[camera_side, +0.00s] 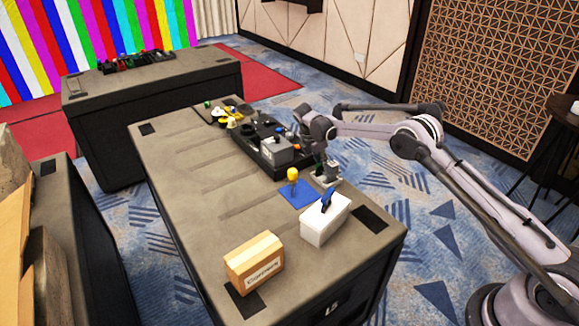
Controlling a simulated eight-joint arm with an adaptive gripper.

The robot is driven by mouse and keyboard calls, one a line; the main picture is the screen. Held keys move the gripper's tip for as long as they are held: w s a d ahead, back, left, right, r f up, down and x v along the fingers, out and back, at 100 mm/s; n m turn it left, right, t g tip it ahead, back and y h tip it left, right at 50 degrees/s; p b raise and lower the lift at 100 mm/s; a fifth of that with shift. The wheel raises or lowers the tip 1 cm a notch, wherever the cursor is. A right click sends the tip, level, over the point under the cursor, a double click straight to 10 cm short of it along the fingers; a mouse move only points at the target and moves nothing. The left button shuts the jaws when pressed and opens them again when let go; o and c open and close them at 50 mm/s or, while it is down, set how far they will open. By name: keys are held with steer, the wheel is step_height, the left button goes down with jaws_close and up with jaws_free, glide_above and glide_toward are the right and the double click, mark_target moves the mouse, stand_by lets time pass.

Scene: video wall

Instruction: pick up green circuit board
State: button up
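My gripper (321,166) points down near the far right part of the table, just right of the black tray. Its fingers are small and dark here, so I cannot tell whether they are open or shut. A small flat piece with green and pale parts (328,181) lies directly under the fingertips. It looks like the green circuit board, partly hidden by my gripper. I cannot tell whether the fingers touch it.
A black tray (244,151) with dark and grey items lies left of my gripper. A blue mat (297,194) has a yellow-topped object (293,177) on it. A cardboard box (254,263) sits at the front. The table's left side is clear.

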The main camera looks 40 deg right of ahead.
steer(key=shift+d+f, duration=0.15)
steer(key=shift+f, duration=0.3)
jaws_close()
